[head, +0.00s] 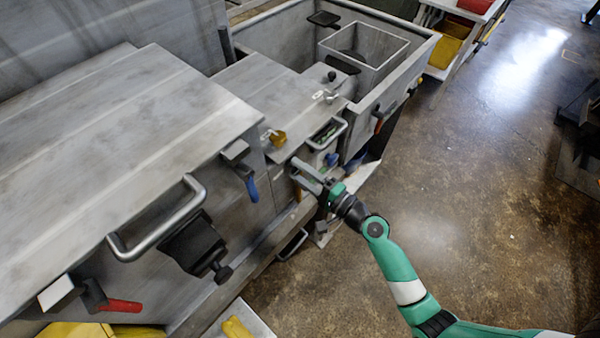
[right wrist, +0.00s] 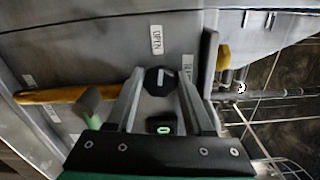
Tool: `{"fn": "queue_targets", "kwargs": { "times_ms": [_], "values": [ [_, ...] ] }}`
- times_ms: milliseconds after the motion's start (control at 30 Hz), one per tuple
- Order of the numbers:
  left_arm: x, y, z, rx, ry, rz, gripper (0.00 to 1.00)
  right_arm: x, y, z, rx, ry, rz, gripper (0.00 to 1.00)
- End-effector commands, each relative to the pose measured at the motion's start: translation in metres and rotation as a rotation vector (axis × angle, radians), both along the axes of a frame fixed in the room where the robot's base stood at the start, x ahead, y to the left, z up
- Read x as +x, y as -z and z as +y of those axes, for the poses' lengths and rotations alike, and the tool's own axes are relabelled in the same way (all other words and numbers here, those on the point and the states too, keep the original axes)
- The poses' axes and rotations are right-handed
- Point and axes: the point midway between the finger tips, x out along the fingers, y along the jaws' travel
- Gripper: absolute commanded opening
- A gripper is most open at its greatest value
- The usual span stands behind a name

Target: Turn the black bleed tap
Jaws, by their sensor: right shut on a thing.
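The black bleed tap (right wrist: 158,82) is a dark, many-sided knob with a pale mark on its face, set on a grey panel. In the right wrist view my right gripper (right wrist: 161,92) has its two metal fingers on either side of the knob and is shut on it. In the head view my right gripper (head: 304,172) reaches the front panel of the grey machine. The tap is not clear there behind the fingers. A white label reading OPEN (right wrist: 157,40) sits above the tap. My left gripper is not in view.
A yellow bar (right wrist: 60,95) and a green-stemmed grey handle (right wrist: 88,102) are left of the fingers. A metal plate edge (right wrist: 209,62) stands close on the right. Blue (head: 250,188) and red (head: 378,124) handles stick out nearby. The floor (head: 480,190) to the right is open.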

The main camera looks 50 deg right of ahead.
Motion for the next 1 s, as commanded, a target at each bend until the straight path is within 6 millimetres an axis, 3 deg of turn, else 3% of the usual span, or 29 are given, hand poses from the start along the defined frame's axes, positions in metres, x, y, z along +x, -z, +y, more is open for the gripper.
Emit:
{"fn": "queue_targets", "kwargs": {
  "times_ms": [633, 667, 700, 800, 1000],
  "values": [
    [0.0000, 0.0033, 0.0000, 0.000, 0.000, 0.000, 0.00, 0.0000, -0.0002, 0.0001, -0.057, -0.001, -0.003, 0.00],
    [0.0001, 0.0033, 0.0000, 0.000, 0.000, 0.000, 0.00, 0.0000, -0.0002, 0.0001, -0.057, -0.001, -0.003, 0.56],
    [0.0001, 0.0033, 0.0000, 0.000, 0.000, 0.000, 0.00, 0.0000, -0.0002, 0.0001, -0.057, -0.001, -0.003, 0.63],
    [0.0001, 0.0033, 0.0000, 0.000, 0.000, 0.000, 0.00, 0.0000, -0.0001, 0.0001, -0.057, 0.000, -0.003, 0.78],
    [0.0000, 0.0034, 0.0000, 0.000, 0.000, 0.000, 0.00, 0.0000, 0.0001, 0.0000, -0.056, 0.000, -0.003, 0.78]
  ]
}}
